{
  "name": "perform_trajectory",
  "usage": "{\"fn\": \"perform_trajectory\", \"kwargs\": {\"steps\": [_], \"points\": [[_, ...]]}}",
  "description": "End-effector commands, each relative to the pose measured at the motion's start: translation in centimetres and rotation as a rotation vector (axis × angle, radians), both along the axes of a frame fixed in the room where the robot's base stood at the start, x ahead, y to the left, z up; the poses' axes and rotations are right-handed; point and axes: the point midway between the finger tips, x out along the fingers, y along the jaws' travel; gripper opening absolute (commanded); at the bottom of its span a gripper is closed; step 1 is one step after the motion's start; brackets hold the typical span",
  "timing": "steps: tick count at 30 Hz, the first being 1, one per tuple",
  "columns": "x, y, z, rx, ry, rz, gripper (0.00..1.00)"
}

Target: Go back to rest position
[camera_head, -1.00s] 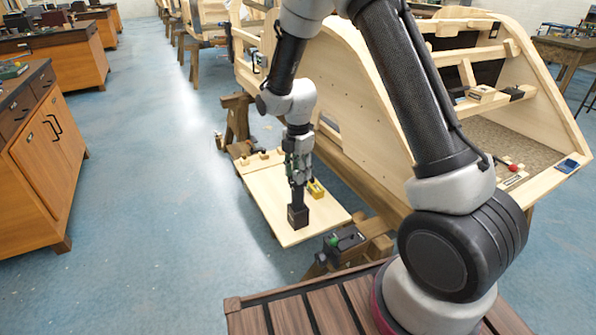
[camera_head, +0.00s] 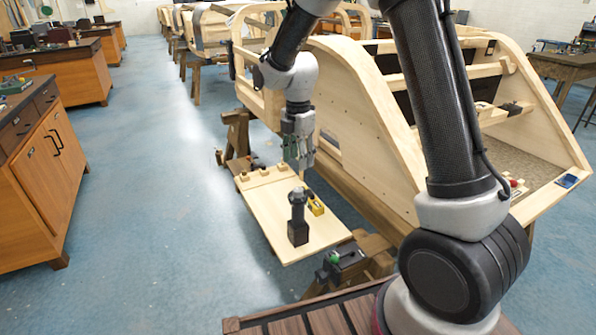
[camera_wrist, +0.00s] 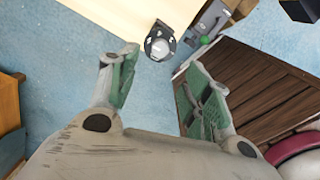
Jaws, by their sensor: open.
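My gripper (camera_head: 302,158) hangs above the wooden board in the head view, its fingers pointing down. It is open, with nothing between its fingers. In the wrist view the two green-padded fingers (camera_wrist: 160,68) are spread apart. A dark upright tool with a square black base (camera_head: 298,230) stands on the light wooden board (camera_head: 275,245), below and apart from the gripper. A small yellow object (camera_head: 316,206) lies on the board just behind the tool. A round grey-topped item (camera_wrist: 160,44) shows beyond the fingertips in the wrist view; I cannot tell surely whether it is the tool.
A large wooden bodyframe (camera_head: 355,105) stands close to the right of the gripper. Small wooden blocks (camera_head: 264,172) line the board's far edge. A clamp (camera_head: 345,258) sits at its near edge. A wooden cabinet (camera_head: 45,165) stands at left, with clear blue floor (camera_head: 150,200) between.

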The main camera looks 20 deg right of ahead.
Motion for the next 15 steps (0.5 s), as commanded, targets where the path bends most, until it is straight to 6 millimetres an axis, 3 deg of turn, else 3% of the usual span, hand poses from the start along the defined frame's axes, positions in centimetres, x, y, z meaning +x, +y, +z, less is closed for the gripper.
{"fn": "perform_trajectory", "kwargs": {"steps": [4, 15], "points": [[-0.01, 0.00, 0.89, 0.000, -0.001, 0.000, 0.49], [-0.04, -0.02, 0.91, 0.000, 0.001, -0.047, 0.49]]}}
